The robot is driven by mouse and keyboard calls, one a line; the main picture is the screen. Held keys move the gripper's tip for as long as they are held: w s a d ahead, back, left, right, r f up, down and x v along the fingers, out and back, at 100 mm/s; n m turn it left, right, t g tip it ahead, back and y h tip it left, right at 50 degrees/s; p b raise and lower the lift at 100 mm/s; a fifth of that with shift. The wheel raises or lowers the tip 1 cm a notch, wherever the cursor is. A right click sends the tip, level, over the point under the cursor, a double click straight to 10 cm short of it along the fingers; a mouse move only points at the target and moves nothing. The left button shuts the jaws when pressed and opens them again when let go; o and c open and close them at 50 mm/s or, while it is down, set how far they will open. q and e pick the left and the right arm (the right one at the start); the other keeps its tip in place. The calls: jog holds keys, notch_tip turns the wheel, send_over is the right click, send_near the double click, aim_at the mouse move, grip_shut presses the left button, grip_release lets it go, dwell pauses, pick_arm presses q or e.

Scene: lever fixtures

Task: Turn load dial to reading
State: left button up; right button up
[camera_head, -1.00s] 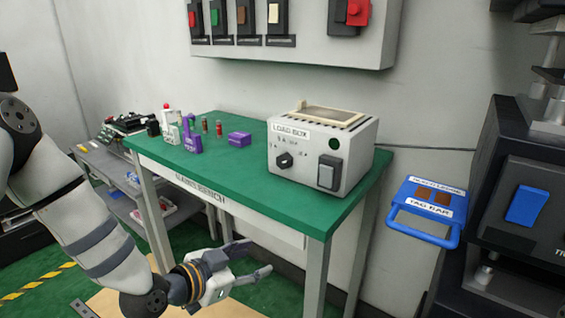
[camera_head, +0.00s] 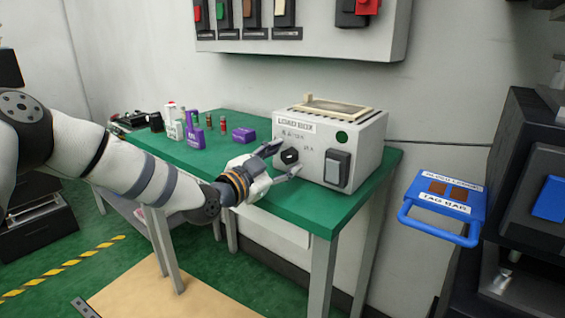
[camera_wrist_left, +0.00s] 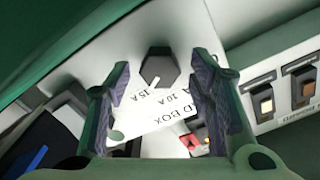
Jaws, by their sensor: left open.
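The load box (camera_head: 318,150) is a white case on the green bench, with a black dial (camera_head: 289,156) on its front face. My left gripper (camera_head: 285,160) is open at that face, its two fingers on either side of the dial. In the left wrist view the dial (camera_wrist_left: 159,66) is a black hexagonal knob with a white pointer line, between the open fingers (camera_wrist_left: 163,90) near their tips. Marks reading 15 A and 10 A show beside it there. Whether the fingers touch the dial is unclear. The right gripper is not in view.
The box also carries a grey rocker switch (camera_head: 337,168) and a green round light (camera_head: 342,136). Small purple and red parts stand on the green bench (camera_head: 330,217) to the left. A switch panel (camera_head: 310,42) is on the wall above.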

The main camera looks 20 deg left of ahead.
pick_arm(q)
jog(key=c, duration=1.2)
jog(key=shift+o, duration=0.2)
